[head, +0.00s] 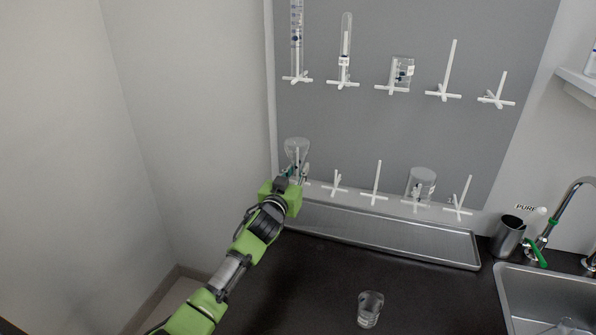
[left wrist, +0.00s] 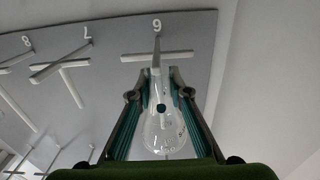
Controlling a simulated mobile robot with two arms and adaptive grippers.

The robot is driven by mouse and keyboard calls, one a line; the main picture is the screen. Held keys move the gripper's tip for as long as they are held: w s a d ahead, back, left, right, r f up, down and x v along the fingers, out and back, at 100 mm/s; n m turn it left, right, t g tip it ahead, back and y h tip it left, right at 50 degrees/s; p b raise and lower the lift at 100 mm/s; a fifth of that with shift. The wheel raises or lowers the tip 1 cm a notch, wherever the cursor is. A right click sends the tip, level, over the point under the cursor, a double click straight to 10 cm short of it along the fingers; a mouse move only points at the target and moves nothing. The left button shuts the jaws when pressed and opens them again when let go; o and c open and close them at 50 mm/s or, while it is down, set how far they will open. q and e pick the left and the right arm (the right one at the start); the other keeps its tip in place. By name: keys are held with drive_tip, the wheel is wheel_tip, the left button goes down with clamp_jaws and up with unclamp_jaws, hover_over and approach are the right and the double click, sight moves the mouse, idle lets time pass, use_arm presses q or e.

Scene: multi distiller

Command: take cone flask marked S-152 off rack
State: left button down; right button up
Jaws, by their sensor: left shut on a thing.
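A clear glass cone flask (head: 297,148) hangs upside down, base up, at the lower left peg of the grey rack board (head: 400,130). My left gripper (head: 296,172) is at the flask's lower part, shut on it. In the left wrist view the flask (left wrist: 165,130) sits between the two fingers of my left gripper (left wrist: 158,88), by the white peg with its crossbar (left wrist: 157,56). I cannot read any S-152 marking on it. Whether the flask still touches the peg is unclear. My right gripper is not in view.
Other pegs hold a cylinder (head: 296,35), a tube (head: 345,45), a small beaker (head: 402,72) and a larger beaker (head: 421,183). A metal drip tray (head: 380,235) lies below. A glass beaker (head: 370,309) stands on the dark counter. A sink (head: 545,295) is at right.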

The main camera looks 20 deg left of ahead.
sight(298, 140)
use_arm(q)
drive_tip(key=shift+r+p, duration=4.95)
drive_tip(key=shift+r, duration=1)
drive_tip(key=s+a+p, duration=0.1)
drive_tip(key=s+p, duration=0.8)
drive_tip(key=s, duration=2.1)
drive_tip(key=shift+p, duration=0.35)
